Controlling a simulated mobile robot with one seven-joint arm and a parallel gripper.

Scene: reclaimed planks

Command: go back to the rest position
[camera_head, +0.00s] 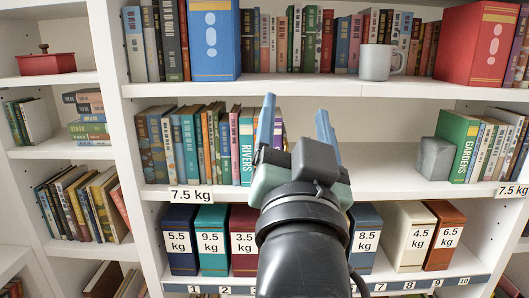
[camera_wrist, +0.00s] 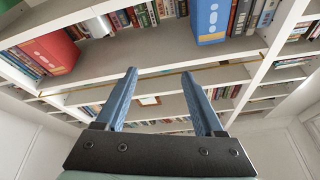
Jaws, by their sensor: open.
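My gripper (camera_head: 296,125) is in front of the middle shelf of a white bookcase, its two blue fingers pointing up and spread apart.
The middle shelf (camera_head: 385,180) has bare room right of my gripper, up to a grey block (camera_head: 434,158) and the green GARDENS book (camera_head: 457,147). A grey mug (camera_head: 375,62) stands on the upper shelf. Weight-labelled boxes (camera_head: 180,240) line the lower shelf.

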